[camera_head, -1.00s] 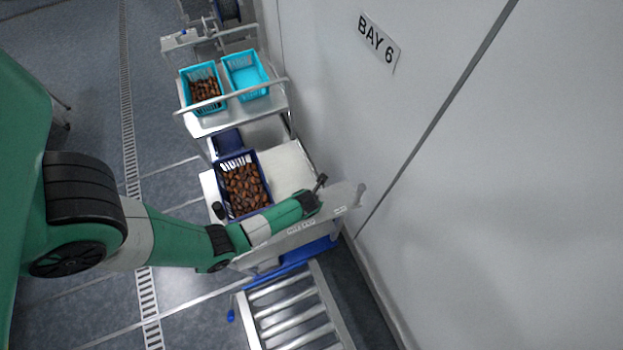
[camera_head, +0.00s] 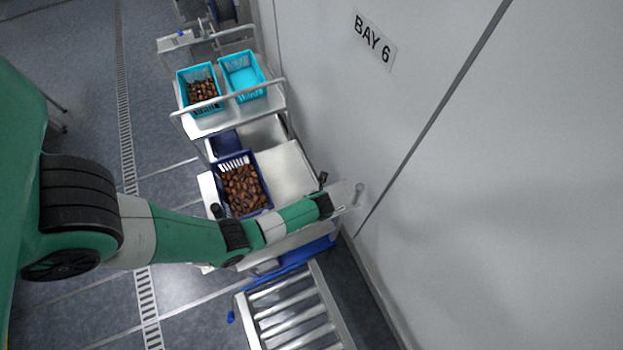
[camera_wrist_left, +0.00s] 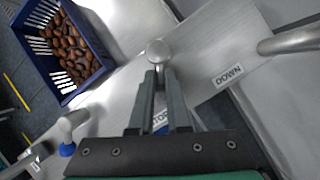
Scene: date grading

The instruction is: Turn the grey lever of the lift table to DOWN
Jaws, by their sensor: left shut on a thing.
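In the left wrist view, my left gripper (camera_wrist_left: 159,88) is shut on the grey lever (camera_wrist_left: 157,52), whose rounded knob shows just past the fingertips. The lever stands on a pale metal panel (camera_wrist_left: 120,100) of the lift table. A DOWN label (camera_wrist_left: 228,75) lies on the panel to the right of the fingers. Another label (camera_wrist_left: 160,129) is mostly hidden between the fingers. My right gripper is not in view.
A grey post (camera_wrist_left: 290,40) rises right of the DOWN label. A roller conveyor (camera_head: 290,310) lies nearer, and a wall (camera_head: 480,180) closes the right side. Turquoise crates (camera_head: 262,72) stand beyond.

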